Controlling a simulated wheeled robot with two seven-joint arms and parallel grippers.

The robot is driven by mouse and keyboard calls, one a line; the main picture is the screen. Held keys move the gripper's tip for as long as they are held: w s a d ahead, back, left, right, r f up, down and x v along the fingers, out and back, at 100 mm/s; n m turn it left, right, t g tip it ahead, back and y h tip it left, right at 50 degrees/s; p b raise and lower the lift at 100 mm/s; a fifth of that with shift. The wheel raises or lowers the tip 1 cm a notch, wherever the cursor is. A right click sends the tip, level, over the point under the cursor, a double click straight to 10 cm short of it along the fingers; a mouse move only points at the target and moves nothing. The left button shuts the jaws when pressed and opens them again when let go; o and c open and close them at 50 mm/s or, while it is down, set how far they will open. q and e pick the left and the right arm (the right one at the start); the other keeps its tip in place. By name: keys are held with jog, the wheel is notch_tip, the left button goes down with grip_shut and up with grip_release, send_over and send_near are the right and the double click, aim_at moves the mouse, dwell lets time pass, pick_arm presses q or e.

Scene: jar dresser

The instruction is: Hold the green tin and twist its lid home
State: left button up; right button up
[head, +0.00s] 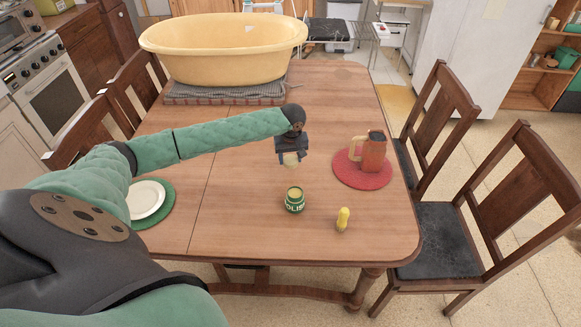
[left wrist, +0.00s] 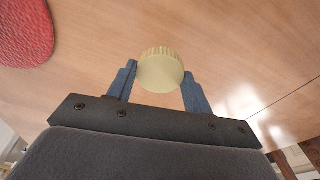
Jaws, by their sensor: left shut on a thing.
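The green tin (head: 294,203) stands upright on the table, with white lettering on its side and a pale yellowish top. My left gripper (head: 291,159) is shut on a round cream lid with a ridged rim (head: 291,160). The gripper holds the lid apart from the tin, which is nearer the table's front edge in the head view. In the left wrist view the lid (left wrist: 160,70) sits between the two blue-grey fingertips (left wrist: 159,78), and the tin is not seen there. My right gripper is not in view.
A small yellow object (head: 343,219) stands right of the tin. A copper-coloured pitcher (head: 374,153) stands on a red round mat (head: 350,182). A yellow tub (head: 223,62) is at the back. A white plate (head: 145,199) lies at left.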

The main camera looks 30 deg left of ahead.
pick_arm(q)
jog(key=s+d+r+b, duration=0.2)
jog(key=s+d+r, duration=0.3)
jog(key=d, duration=0.5)
jog(key=shift+s+r+b, duration=0.3)
jog(key=shift+s+r, duration=0.05)
jog(key=shift+r, duration=0.45)
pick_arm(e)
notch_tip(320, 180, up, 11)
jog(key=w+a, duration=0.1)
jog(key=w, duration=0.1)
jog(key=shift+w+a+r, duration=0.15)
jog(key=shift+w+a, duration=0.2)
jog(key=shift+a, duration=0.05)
pick_arm(q)
jog(key=shift+s+f, duration=0.1)
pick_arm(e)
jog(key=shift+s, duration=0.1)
